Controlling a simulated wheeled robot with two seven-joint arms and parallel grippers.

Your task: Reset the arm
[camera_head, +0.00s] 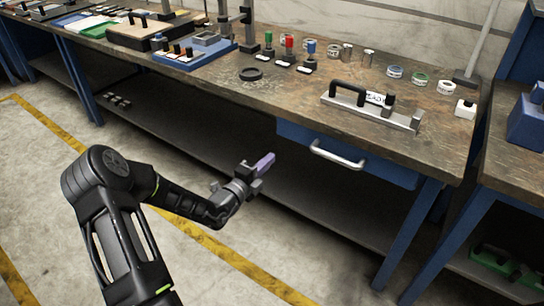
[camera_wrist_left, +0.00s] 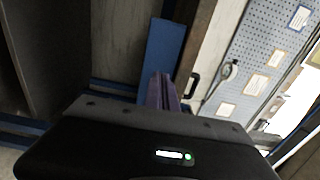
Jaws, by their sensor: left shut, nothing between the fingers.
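My left gripper (camera_head: 266,162) is shut and empty, with purple-grey fingers. It hangs in the air in front of the workbench (camera_head: 240,96), below the top's front edge and left of the drawer handle (camera_head: 337,155). In the left wrist view its shut fingers (camera_wrist_left: 163,92) point at the bench. No microscope arm can be made out for certain. A dark upright stand (camera_head: 247,28) with a post is on the bench at the top, partly cut off by the frame. My right gripper is out of view.
A blue drawer (camera_head: 375,168) sits under the edge. Another bench (camera_head: 515,160) stands at right. The floor in front is clear.

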